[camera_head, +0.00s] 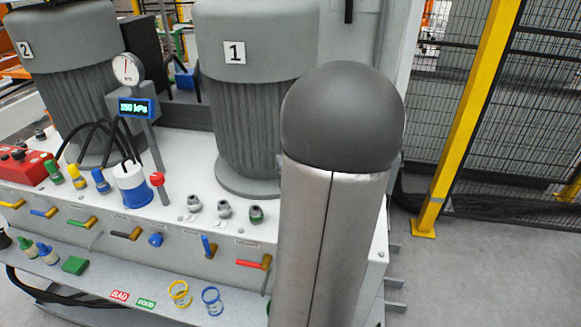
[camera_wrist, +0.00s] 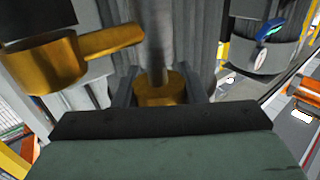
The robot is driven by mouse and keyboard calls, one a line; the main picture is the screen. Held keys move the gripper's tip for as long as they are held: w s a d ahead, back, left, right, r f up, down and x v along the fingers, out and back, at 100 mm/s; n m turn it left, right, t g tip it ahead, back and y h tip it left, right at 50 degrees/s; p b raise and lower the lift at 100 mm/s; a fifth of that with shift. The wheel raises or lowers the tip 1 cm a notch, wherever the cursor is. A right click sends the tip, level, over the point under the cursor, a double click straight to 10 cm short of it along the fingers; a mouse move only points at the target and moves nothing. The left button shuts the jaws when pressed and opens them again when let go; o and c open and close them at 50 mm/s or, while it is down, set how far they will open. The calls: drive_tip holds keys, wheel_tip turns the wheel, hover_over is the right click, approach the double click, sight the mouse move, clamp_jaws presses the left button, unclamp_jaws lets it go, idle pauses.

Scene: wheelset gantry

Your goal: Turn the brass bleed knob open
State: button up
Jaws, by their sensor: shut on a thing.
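In the wrist view a short brass knob (camera_wrist: 158,93) sits at the foot of a grey vertical rod or pipe. My gripper (camera_wrist: 160,82) has one grey finger on each side of it and is shut on it. The knob's lower part is hidden behind the dark gripper body. A larger brass fitting (camera_wrist: 48,62) with a side arm stands to its left, apart from my fingers. In the head view my own arm fills the right middle and hides my gripper and the knob. How far the knob is turned cannot be told.
The white console (camera_head: 115,240) carries a gauge (camera_head: 126,69), a blue digital display (camera_head: 137,108), several coloured levers and two grey motors, labelled 1 (camera_head: 255,100) and 2 (camera_head: 65,100). A front shelf (camera_head: 105,285) holds loose fittings. A yellow fence post (camera_head: 465,115) stands at right.

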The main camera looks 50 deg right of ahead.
drive_tip(key=m+g+h+b, duration=0.1)
drive_tip(key=h+b, duration=0.1)
drive_tip(key=m+g+h+b, duration=0.2)
drive_tip(key=b, duration=0.1)
drive_tip(key=shift+s+f+m+g+b, duration=0.1)
drive_tip(key=shift+f+m+g+b, duration=0.2)
drive_tip(key=shift+f, duration=0.05)
drive_tip(key=m+g+h+b, duration=0.2)
drive_tip(key=g, duration=0.1)
drive_tip(key=shift+s+d+r+m+g+h, duration=0.2)
drive_tip(key=shift+m+g+h, duration=0.1)
drive_tip(key=shift+m+h, duration=0.1)
drive_tip(key=m+g+h, duration=0.1)
drive_tip(key=g, duration=0.1)
drive_tip(key=m+g, duration=0.2)
drive_tip(key=g, duration=0.1)
drive_tip(key=shift+s+d+r+h, duration=0.15)
drive_tip(key=shift+s+r+h, duration=0.05)
drive_tip(key=shift+h, duration=0.2)
drive_tip(key=shift+s+m+g+p, duration=0.15)
drive_tip(key=shift+m+g+p, duration=0.3)
drive_tip(key=shift+m+g, duration=0.55)
drive_tip(key=shift+s+m+g+p, duration=0.15)
drive_tip(key=shift+m+g+p, duration=0.45)
drive_tip(key=shift+g, duration=0.7)
drive_tip(key=shift+s+m+g, duration=0.1)
drive_tip(key=shift+m+g, duration=0.2)
drive_tip(key=shift+m, duration=0.1)
drive_tip(key=o, duration=1)
drive_tip(key=shift+d, duration=0.1)
